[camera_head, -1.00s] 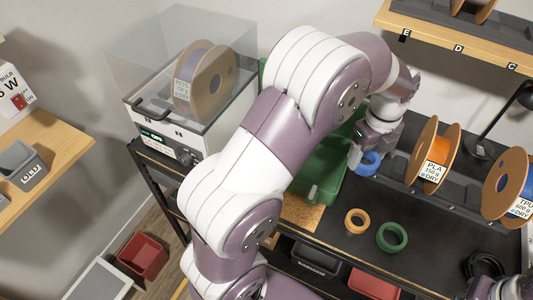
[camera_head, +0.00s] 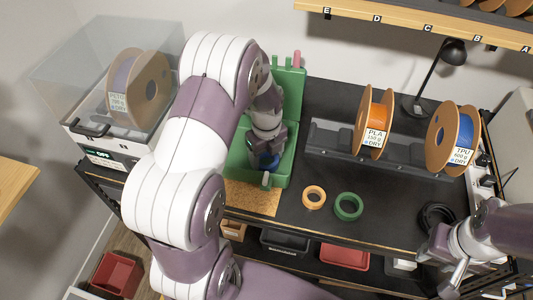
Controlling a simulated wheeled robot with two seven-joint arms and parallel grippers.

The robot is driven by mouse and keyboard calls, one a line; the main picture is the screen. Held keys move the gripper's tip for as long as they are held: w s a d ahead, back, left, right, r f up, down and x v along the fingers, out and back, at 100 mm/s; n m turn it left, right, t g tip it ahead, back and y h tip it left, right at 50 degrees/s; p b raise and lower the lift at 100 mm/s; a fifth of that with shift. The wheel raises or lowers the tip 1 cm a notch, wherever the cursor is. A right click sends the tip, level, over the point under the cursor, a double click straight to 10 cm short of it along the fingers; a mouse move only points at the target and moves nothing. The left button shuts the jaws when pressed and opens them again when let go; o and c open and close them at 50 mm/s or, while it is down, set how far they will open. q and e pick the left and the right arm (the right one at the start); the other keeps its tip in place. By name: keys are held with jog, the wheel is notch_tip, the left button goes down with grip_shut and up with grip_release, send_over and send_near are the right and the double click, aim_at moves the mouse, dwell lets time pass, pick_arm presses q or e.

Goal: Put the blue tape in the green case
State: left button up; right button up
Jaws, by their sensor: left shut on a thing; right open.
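The green case (camera_head: 237,167) stands open on the black workbench, with its lid (camera_head: 290,92) raised at the back. My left gripper (camera_head: 266,160) is shut on the blue tape (camera_head: 268,163) and holds it over the inside of the case. My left arm hides the case's left part, and the gripper hides part of the tape. I cannot tell whether the tape touches the case floor. My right gripper (camera_head: 450,272) is open and empty at the lower right, near the bench's front edge.
An orange tape (camera_head: 314,197) and a green tape (camera_head: 348,206) lie on the bench right of a cork mat (camera_head: 252,198). A PLA spool (camera_head: 374,120) and a TPU spool (camera_head: 453,138) stand on a grey holder (camera_head: 332,140). A dryer (camera_head: 100,135) stands at left.

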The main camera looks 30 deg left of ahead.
pick_arm(q)
jog(key=shift+f, duration=0.15)
jog(key=o, duration=1)
jog(key=shift+d, duration=0.1)
jog(key=shift+o, duration=0.2)
notch_tip(320, 180, up, 12)
jog(key=b, duration=0.1)
jog(key=s+d+f+n, duration=0.1)
jog(key=s+d+n, duration=0.2)
jog(key=s+n, duration=0.3)
jog(key=s+d+f+n+t, duration=0.1)
jog(key=s+d+n, duration=0.3)
jog(key=n, duration=1.3)
jog(key=shift+s+f, duration=0.8)
jog(key=shift+s, duration=0.2)
